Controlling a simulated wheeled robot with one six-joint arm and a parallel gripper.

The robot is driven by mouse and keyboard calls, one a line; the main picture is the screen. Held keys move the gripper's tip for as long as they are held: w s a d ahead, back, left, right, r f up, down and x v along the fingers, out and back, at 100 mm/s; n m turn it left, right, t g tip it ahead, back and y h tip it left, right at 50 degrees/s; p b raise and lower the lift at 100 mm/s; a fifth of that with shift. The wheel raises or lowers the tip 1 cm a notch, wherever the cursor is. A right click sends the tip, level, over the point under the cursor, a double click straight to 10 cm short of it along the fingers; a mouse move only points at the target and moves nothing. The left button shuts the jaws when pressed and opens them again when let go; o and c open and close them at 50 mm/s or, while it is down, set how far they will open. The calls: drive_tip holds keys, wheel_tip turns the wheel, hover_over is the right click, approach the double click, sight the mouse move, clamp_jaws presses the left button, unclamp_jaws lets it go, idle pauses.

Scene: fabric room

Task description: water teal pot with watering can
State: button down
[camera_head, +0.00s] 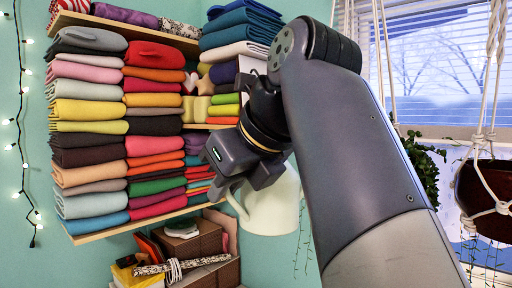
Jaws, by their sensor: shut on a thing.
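A pale cream watering can (274,207) hangs in the air at the centre of the head view. My gripper (243,190) is shut on its handle, at the can's left side. The can's upper part is partly hidden behind my gripper and arm, and its spout cannot be made out. No teal pot shows in this view.
Shelves of folded fabric (92,130) stand at the left and behind my gripper. Boxes (190,240) sit below them. A dark brown hanging pot (484,188) in rope and a trailing plant (424,165) hang at the right by the window (436,65).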

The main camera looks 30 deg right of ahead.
drive_tip(key=shift+w+r+p, duration=0.1)
drive_tip(key=shift+r+p, duration=0.4)
drive_tip(key=shift+r, duration=0.05)
drive_tip(key=shift+y, duration=0.7)
drive_tip(key=shift+w+d+r+p, duration=0.1)
drive_tip(key=shift+d+r+p, duration=0.15)
drive_tip(key=shift+r+p, duration=0.4)
drive_tip(key=shift+s+d+r+p, duration=0.1)
drive_tip(key=shift+d+r+p, duration=0.1)
drive_tip(key=shift+r+p, duration=0.45)
drive_tip(key=shift+w+d+r+p, duration=0.1)
drive_tip(key=shift+d+r+p, duration=0.15)
drive_tip(key=shift+r+p, duration=0.4)
